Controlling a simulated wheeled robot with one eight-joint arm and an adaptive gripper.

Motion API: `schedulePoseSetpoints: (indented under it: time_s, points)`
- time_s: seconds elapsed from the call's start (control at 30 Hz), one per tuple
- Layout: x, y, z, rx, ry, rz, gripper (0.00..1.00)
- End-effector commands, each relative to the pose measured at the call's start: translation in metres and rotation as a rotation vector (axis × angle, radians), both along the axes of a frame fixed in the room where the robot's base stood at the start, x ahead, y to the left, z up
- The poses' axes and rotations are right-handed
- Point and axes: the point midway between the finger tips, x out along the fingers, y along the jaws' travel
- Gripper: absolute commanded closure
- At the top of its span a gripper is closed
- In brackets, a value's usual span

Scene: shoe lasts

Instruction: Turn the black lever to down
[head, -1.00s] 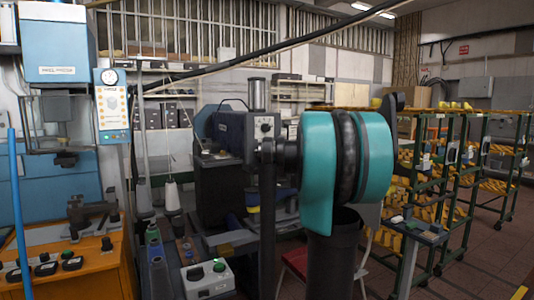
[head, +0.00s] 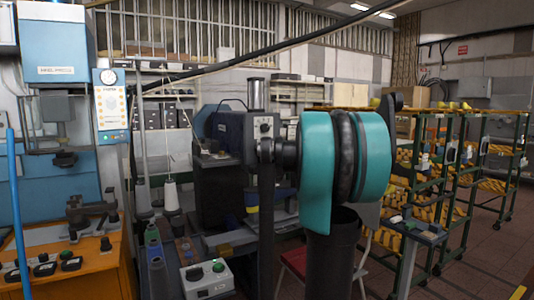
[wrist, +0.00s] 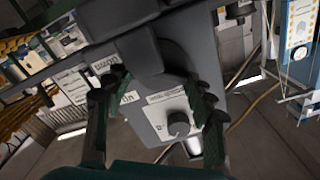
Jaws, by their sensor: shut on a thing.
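The black lever (wrist: 168,58) appears in the wrist view as a dark grey, rounded form in front of a grey machine box, between the fingers of my gripper (wrist: 160,95). One green-padded finger stands at its left and one at its right. My gripper is shut on the lever, though the exact contact is hard to see. The box has a round knob (wrist: 179,123) with pale labels near it. In the head view, the dark grey machine (head: 228,132) stands left of my teal arm. My arm hides most of the gripper and the lever there.
A white control box (head: 207,280) with green and black buttons stands low in front of the machine. Thread cones (head: 171,194) are to its left. An orange bench (head: 75,265) and blue press (head: 70,45) are at far left. Green racks (head: 430,170) with yellow lasts stand right.

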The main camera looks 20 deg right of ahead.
Motion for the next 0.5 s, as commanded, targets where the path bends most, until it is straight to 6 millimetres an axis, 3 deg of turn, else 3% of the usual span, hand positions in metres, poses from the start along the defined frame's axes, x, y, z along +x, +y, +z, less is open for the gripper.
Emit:
schedulePoseSetpoints:
  time_s: [0.5]
  points:
    - [0.0, -0.0005, -0.0002, 0.036, 0.007, -0.001, 0.74]
